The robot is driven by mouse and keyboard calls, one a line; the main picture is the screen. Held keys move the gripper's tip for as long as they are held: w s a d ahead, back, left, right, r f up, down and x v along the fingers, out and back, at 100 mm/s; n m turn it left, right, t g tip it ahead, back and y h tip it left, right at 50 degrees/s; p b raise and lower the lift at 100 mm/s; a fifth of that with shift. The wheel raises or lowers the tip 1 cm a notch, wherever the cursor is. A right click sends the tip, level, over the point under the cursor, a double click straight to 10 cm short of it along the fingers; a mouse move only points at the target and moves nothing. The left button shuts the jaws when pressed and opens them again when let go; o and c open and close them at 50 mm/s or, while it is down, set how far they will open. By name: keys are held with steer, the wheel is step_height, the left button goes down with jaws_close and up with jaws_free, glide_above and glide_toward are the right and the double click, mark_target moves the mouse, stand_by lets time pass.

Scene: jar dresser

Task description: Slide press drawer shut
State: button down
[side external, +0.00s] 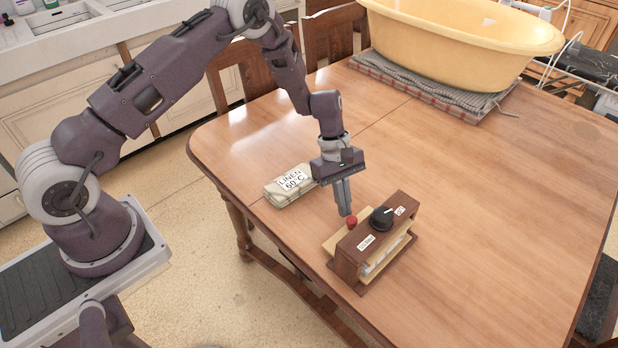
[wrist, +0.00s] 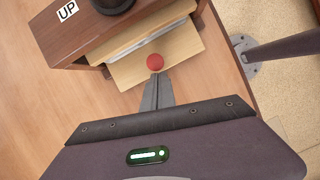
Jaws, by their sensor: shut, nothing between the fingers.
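The press (side external: 374,243) is a small brown wooden box with a black knob (side external: 382,218) on top, standing near the table's front edge. Its light wood drawer (side external: 335,242) sticks out on the left side; in the wrist view the drawer (wrist: 185,45) is pulled out, with something pale and flat inside the press opening. A red round knob (wrist: 155,61) sits on the drawer and also shows in the side view (side external: 351,220). My gripper (side external: 346,213) is shut and empty, pointing down, its tips right beside the red knob. I cannot tell whether they touch it.
A folded cloth bundle labelled "LINEN 60°C" (side external: 289,185) lies on the table (side external: 480,200) left of the press. A yellow tub (side external: 460,40) stands on a striped folded mat (side external: 430,88) at the back. The table right of the press is clear.

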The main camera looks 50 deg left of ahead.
steer(key=shift+d, duration=0.15)
steer(key=a, duration=0.1)
steer(key=w+a+r, duration=0.1)
steer(key=a, duration=0.2)
steer(key=shift+w+a+r, duration=0.15)
steer(key=shift+w+a, duration=0.05)
steer(key=shift+a, duration=0.05)
steer(key=s+a+r+m+t+y, duration=0.1)
steer(key=s+r+m, duration=0.1)
steer(key=r, duration=0.9)
steer(key=s+a+r+m+t, duration=0.1)
steer(key=s+r+m, duration=0.1)
steer(key=r, duration=0.9)
steer(key=s+r+m+t+y, duration=0.1)
steer(key=s+r+m, duration=0.3)
steer(key=s+r, duration=0.45)
steer(key=s+a+r+m+t+y, duration=0.1)
steer(key=s+m, duration=0.6)
steer(key=s, duration=1)
steer(key=r+t+y, duration=0.1)
steer(key=t, duration=0.1)
steer(key=shift+s+a+t, duration=0.25)
steer(key=shift+a+t, duration=0.05)
steer(key=shift+t, duration=0.1)
